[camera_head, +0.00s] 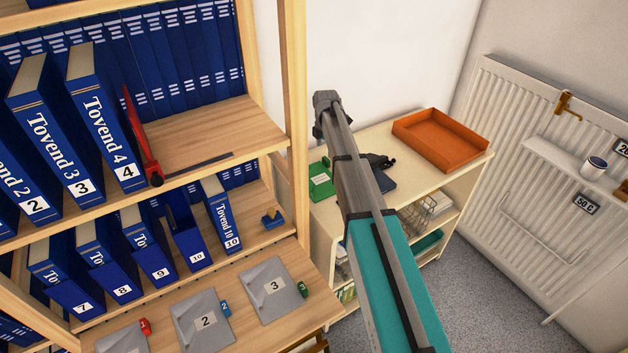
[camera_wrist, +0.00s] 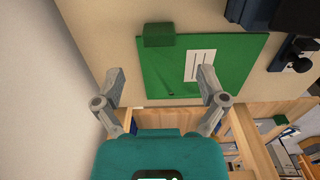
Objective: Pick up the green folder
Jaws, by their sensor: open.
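The green folder (camera_wrist: 235,62) lies flat on a pale wooden cabinet top in the wrist view, with a white lined label and a small green block at its upper left corner. In the head view the folder (camera_head: 320,187) shows just left of my arm, which hides part of it. My gripper (camera_wrist: 160,82) is open and empty, its two fingers apart at the folder's near side. One finger is beside the folder's left edge and the other overlaps it in the picture. I cannot tell the height gap.
An orange tray (camera_head: 441,139) stands on the cabinet top (camera_head: 408,180). A dark object (camera_head: 380,161) and a dark blue item (camera_wrist: 252,12) lie to the folder's right. A shelf of blue binders (camera_head: 105,118) is at left; a radiator (camera_head: 520,150) is at right.

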